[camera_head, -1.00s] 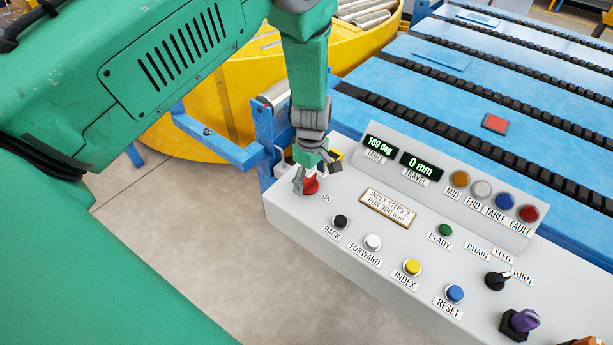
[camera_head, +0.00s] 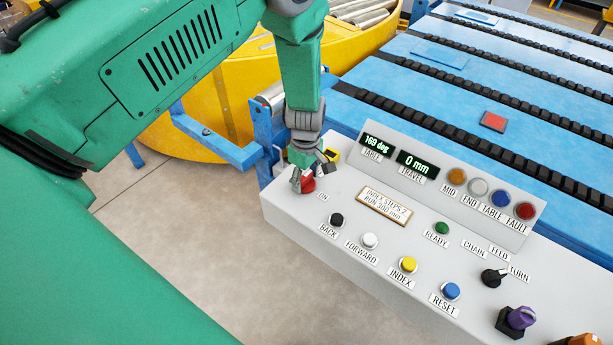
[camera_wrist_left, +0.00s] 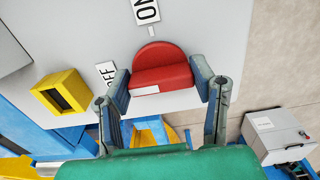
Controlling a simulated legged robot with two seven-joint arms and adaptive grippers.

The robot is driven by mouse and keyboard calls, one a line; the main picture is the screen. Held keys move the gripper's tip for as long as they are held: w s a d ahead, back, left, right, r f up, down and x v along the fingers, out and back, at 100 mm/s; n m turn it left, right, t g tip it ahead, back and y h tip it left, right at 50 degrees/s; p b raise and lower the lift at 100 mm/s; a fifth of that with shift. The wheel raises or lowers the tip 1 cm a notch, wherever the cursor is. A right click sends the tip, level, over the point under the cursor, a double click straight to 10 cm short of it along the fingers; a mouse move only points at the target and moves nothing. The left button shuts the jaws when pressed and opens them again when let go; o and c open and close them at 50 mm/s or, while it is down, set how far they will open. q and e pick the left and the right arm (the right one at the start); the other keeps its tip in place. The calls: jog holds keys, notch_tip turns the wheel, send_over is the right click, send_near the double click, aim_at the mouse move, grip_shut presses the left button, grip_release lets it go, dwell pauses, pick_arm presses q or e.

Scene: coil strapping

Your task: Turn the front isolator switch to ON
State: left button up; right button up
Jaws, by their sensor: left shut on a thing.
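The front isolator switch is a red knob (camera_head: 308,184) at the left end of the grey control panel. It also shows in the left wrist view (camera_wrist_left: 160,70), with a rounded back and a white patch on its near face. The ON label (camera_wrist_left: 147,10) lies beyond the knob and the OFF label (camera_wrist_left: 106,72) to its left. A short white line on the panel runs between knob and ON label. My left gripper (camera_head: 312,172) is shut on the knob, one finger on each side in the wrist view (camera_wrist_left: 162,92). My right gripper is not in view.
A yellow block (camera_head: 331,155) with a dark opening stands close to the knob. Black (camera_head: 336,220), white (camera_head: 370,241) and yellow (camera_head: 408,265) buttons lie to the right. Displays and lamps sit on the raised back (camera_head: 430,180). Open floor (camera_head: 200,240) lies in front.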

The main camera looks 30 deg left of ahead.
pick_arm(q)
jog(key=shift+w+a+r, duration=0.15)
jog(key=shift+a, duration=0.05)
jog(key=shift+d+m, duration=0.1)
jog(key=shift+m, duration=0.2)
jog(key=shift+w+r+m, duration=0.1)
jog(key=shift+m, duration=1.7)
jog(key=m, duration=0.3)
jog(key=shift+m+b, duration=0.3)
jog(key=shift+b, duration=0.1)
jog(key=m, duration=0.5)
jog(key=shift+m, duration=0.3)
jog(key=m, duration=0.4)
jog(key=shift+m, duration=0.3)
